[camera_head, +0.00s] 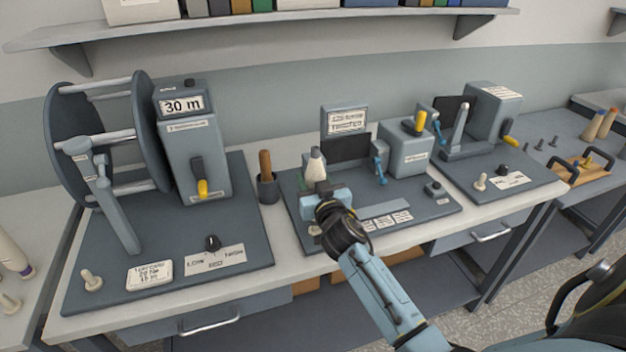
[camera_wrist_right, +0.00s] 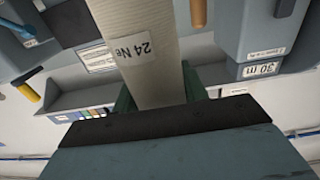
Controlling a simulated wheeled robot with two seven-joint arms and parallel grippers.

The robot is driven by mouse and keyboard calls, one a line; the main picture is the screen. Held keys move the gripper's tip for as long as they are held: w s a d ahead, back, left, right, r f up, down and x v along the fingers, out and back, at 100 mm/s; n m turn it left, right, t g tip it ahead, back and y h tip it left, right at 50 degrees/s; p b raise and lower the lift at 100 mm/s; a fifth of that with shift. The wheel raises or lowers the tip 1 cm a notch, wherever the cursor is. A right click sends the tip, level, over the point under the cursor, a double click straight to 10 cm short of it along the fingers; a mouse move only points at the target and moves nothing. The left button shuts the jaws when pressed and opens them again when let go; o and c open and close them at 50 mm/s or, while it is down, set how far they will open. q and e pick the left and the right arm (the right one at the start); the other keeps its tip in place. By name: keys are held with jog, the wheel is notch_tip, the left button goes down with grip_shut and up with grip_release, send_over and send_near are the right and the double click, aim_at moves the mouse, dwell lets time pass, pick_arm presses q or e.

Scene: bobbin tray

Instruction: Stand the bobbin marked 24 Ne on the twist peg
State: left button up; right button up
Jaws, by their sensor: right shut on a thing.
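In the head view the bobbin (camera_head: 315,165) stands up out of the right gripper (camera_head: 320,192), over the front left of the middle machine's board. The bobbin's lower end is hidden by the gripper. The twist peg cannot be made out for certain; cream pegs show on the left board (camera_head: 91,281) and right board (camera_head: 480,182). My left gripper is not in view.
A reel machine marked 30 m (camera_head: 187,150) stands left. A dark cup with a brown handle (camera_head: 268,188) stands just left of the held bobbin.

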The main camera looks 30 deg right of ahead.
jog(key=shift+f+b, duration=1.15)
jog(key=shift+f, duration=0.15)
jog(key=o, duration=1.1)
jog(key=shift+s, duration=0.1)
jog(key=v, duration=1.3)
jog(key=shift+b, duration=0.35)
jog(key=shift+s+f, duration=0.1)
